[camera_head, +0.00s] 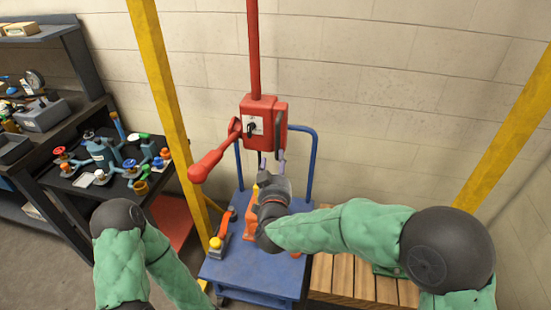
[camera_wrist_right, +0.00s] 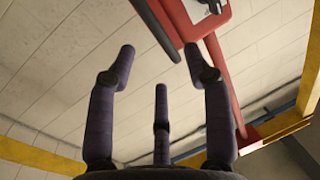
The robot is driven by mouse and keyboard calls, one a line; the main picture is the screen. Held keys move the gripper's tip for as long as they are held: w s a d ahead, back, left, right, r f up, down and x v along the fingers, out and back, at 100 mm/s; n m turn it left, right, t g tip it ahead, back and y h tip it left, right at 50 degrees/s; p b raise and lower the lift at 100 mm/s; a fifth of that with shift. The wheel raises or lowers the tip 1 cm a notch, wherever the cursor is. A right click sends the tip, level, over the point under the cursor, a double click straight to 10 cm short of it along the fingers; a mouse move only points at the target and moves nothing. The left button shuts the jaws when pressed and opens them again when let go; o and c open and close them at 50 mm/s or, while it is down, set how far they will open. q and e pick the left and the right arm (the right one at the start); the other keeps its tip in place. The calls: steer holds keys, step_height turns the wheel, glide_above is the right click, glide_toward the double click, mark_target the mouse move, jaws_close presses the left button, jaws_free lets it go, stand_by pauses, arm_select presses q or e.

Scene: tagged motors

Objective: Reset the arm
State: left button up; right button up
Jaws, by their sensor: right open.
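My right gripper (camera_head: 272,163) is raised in front of the wall, just below a red box (camera_head: 258,112) with a pale switch plate. Its dark fingers (camera_wrist_right: 160,75) are spread and empty in the right wrist view, pointing up towards the red box (camera_wrist_right: 205,12). I cannot tell whether a fingertip touches the box. A red lever (camera_head: 212,158) with a thick grip slants down to the left from the box. My right arm reaches in from the right. My left arm shows at the lower left, bent downwards; its gripper is out of view.
A blue cart (camera_head: 250,270) with orange items stands below my right gripper. A dark bench (camera_head: 150,185) with valves and tools is at the left. Yellow posts (camera_head: 165,80) stand on both sides. A wooden slatted pallet (camera_head: 345,283) lies at the lower right.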

stand_by(0.4)
steer(key=s+d+f+g+y, duration=0.1)
steer(key=s+d+f+g, duration=0.15)
steer(key=f, duration=0.75)
steer(key=s+d+f+g+y, duration=0.1)
steer(key=s+d+f+g, duration=0.15)
steer(key=f, duration=0.85)
steer(key=s+d+f+g, duration=0.1)
steer(key=s+f+g, duration=0.25)
steer(key=f, duration=0.65)
steer(key=s+d+f+m+g+y, duration=0.1)
steer(key=s+f+g, duration=0.3)
steer(key=s+f, duration=0.3)
steer(key=s+d+f+m+g+y, duration=0.1)
steer(key=s+f+g, duration=0.4)
steer(key=s, duration=1)
step_height(320, 180, down, 3)
steer(key=shift+s+d+r+y, duration=0.1)
steer(key=shift+s+d+y, duration=0.2)
steer(key=shift+s+d, duration=0.1)
